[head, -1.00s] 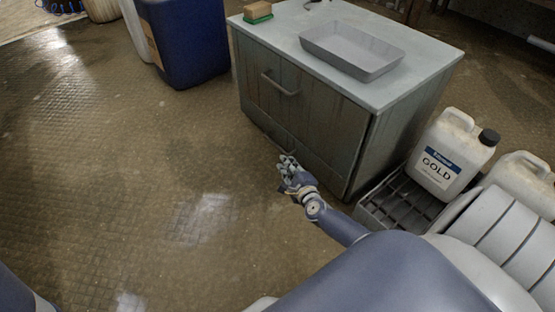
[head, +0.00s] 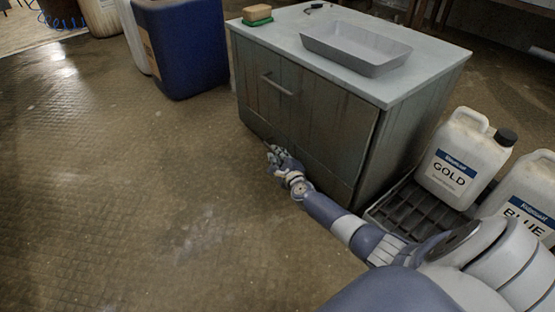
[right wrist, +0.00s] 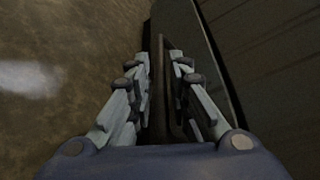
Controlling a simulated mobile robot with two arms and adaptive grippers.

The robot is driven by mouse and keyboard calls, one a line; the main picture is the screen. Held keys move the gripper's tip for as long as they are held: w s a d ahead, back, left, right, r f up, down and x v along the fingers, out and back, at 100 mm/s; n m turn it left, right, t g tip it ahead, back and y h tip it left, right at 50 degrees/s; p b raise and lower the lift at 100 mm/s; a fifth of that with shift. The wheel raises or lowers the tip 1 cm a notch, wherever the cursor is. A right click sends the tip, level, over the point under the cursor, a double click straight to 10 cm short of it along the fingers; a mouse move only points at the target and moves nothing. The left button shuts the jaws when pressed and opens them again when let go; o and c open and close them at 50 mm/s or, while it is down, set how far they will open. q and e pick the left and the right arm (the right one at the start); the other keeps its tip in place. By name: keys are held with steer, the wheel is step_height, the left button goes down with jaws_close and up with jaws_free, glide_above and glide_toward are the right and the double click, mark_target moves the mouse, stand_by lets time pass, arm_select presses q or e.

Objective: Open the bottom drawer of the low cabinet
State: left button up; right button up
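The low cabinet (head: 340,130) stands right of centre in the head view, grey, with a pale top. Its upper front has a bar handle (head: 280,84). The bottom drawer (head: 318,168) is the lower front panel and looks closed. My right gripper (head: 272,152) is low at this panel, in front of its left part. In the right wrist view, a dark upright-looking bar, apparently the drawer handle (right wrist: 164,85), lies between the two sets of fingers of the gripper (right wrist: 163,60). The fingers look apart on either side of it; firm contact is not clear. My left gripper is not in view.
A grey tray (head: 357,68) and a sponge (head: 257,14) are on the cabinet top. A blue container (head: 182,50) stands left of the cabinet. White jugs (head: 462,160) and a dark crate (head: 405,208) are at its right. The floor in front and left is clear.

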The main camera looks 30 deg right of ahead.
steer(key=shift+w+d, duration=0.1)
steer(key=shift+w, duration=0.1)
jaws_close()
